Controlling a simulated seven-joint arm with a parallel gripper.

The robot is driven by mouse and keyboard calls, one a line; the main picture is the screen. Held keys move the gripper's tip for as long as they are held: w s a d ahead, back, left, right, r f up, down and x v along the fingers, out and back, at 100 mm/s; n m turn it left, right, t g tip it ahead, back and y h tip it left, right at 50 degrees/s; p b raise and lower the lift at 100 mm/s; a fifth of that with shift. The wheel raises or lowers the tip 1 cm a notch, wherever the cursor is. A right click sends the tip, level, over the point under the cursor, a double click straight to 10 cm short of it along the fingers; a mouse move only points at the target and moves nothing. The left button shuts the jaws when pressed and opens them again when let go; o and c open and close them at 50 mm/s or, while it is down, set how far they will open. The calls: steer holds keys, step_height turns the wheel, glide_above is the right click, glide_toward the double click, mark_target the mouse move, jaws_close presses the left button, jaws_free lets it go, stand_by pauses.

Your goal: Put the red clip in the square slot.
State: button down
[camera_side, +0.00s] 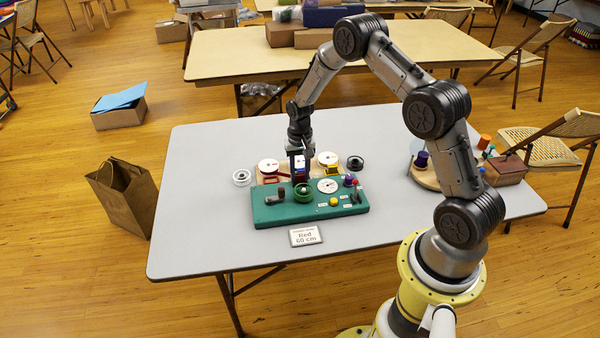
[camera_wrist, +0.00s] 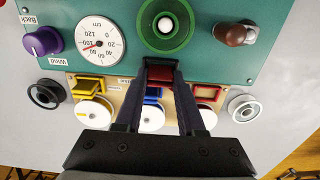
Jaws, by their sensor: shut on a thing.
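My gripper (camera_wrist: 161,76) is shut on a small dark red block, which looks like the red clip (camera_wrist: 163,74), in the wrist view. The clip is between the fingertips at the edge of the green panel (camera_wrist: 118,62), just short of the green ring (camera_wrist: 166,24) with a white centre. In the side view my gripper (camera_side: 298,180) points down behind the green panel (camera_side: 275,217), and the clip is hard to make out there. I cannot clearly make out the square slot; a dark patch shows at the clip's far side. Whether the clip touches the panel, I cannot tell.
A wooden board bears white spools with yellow (camera_wrist: 88,86), blue (camera_wrist: 152,95) and red (camera_wrist: 207,92) holders. The panel has a dial (camera_wrist: 96,47), a purple knob (camera_wrist: 42,41) and a brown handle (camera_wrist: 236,35). A "Red 60 cm" sign (camera_side: 305,236) lies in front.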

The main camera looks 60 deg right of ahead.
steer(key=shift+f, duration=0.15)
steer(key=c, duration=0.5)
jaws_free()
step_height(320, 180, up, 12)
step_height(320, 180, up, 8)
steer(key=n+t, duration=0.1)
glide_above(300, 174)
steer(key=s+a, duration=0.2)
steer(key=a, duration=0.1)
steer(key=s+a+r+n+t, duration=0.2)
steer(key=s+a+r+n, duration=0.1)
steer(key=s+a+r, duration=0.45)
steer(key=s+a+r+n+t, duration=0.1)
steer(key=s, duration=0.5)
steer(key=s+a+r+n, duration=0.2)
steer(key=s, duration=0.4)
steer(key=s+a+r+n+t, duration=0.1)
steer(key=s+a+n, duration=0.1)
steer(key=s, duration=0.4)
steer(key=shift+s+r+t, duration=0.25)
steer(key=shift+r+t, duration=0.05)
